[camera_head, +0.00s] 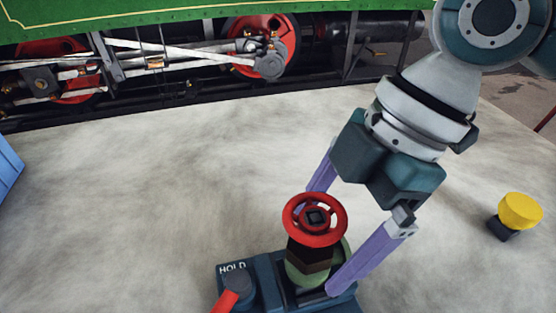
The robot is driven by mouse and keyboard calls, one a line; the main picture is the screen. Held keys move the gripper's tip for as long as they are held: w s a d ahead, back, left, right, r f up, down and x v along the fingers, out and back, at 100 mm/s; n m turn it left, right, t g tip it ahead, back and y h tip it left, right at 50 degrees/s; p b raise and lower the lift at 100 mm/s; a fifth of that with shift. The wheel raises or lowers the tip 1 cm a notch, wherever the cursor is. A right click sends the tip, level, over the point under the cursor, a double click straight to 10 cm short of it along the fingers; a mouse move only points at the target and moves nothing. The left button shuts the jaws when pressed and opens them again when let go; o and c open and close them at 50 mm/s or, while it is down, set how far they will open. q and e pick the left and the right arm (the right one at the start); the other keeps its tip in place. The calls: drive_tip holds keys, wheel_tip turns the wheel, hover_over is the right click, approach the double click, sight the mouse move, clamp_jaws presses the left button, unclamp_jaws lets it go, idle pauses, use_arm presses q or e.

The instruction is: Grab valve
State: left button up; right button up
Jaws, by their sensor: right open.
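The valve has a red handwheel (314,220) on top of a dark brown and green body (308,264). It stands upright on a dark blue base (262,284) at the bottom middle of the head view. My right gripper (318,252) reaches down from the upper right with its two purple fingers spread. One finger passes behind the handwheel on the far side, and its tip is hidden. The other finger comes down along the right of the valve body, near the base. I cannot tell whether either finger touches the valve. My left gripper is not in view.
A red lever (227,301) sits by a "HOLD" label left of the valve. A yellow-topped knob (519,211) is at the right. A blue object (8,168) shows at the left edge.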

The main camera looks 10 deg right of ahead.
sight(301, 284)
drive_tip(key=x, duration=0.2)
drive_tip(key=shift+a+f, duration=0.1)
drive_tip(key=shift+f, duration=0.25)
clamp_jaws()
idle(0.5)
drive_tip(key=shift+r, duration=0.15)
